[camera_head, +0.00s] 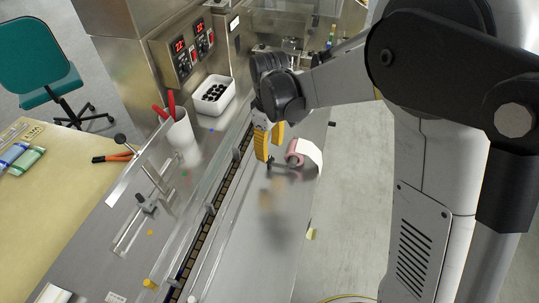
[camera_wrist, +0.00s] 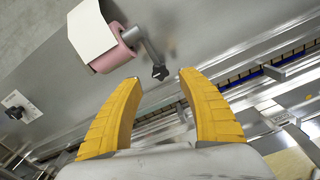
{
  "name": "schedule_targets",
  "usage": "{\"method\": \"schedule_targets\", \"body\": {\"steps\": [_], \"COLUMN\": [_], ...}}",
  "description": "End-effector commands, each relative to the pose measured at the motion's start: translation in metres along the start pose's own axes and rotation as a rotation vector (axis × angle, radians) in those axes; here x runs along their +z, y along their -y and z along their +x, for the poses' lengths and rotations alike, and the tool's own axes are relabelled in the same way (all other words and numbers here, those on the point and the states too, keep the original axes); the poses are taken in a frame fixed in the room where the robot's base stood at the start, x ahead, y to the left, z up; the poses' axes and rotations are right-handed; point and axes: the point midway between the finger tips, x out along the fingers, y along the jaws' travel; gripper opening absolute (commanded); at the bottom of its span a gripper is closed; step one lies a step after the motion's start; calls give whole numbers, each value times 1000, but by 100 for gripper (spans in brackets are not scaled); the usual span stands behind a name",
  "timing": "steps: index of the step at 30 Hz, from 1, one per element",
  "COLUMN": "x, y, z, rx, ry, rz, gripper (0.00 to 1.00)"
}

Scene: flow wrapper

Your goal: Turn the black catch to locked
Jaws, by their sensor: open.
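A small black catch (camera_wrist: 160,72) sits at the end of a grey metal arm (camera_wrist: 147,44) beside a pink roll with a white web in the wrist view. In the head view the dark catch (camera_head: 269,161) shows just below my gripper's fingertips. My gripper (camera_wrist: 159,79) has two yellow fingers spread apart, with nothing between them. The catch appears ahead of the gap between the tips, nearer the right finger; I cannot tell whether they touch. In the head view my gripper (camera_head: 270,151) points down at the machine's steel deck. The catch's lock marking is not readable.
The pink roll (camera_head: 293,158) is close right of my gripper. A conveyor channel (camera_head: 212,210) runs along the left of the deck. A white bin (camera_head: 213,95) of black parts and a cup (camera_head: 182,133) with red handles stand beyond it. The lower deck is clear.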

Motion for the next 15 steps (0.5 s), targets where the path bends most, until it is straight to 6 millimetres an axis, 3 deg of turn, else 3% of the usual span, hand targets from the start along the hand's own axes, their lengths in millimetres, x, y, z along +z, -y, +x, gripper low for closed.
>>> {"method": "schedule_targets", "body": {"steps": [6, 15], "x": [0, 0], "y": [0, 0], "z": [-49, -79], "rx": [0, 0], "ry": [0, 0], "rz": [0, 0], "gripper": [47, 47]}}
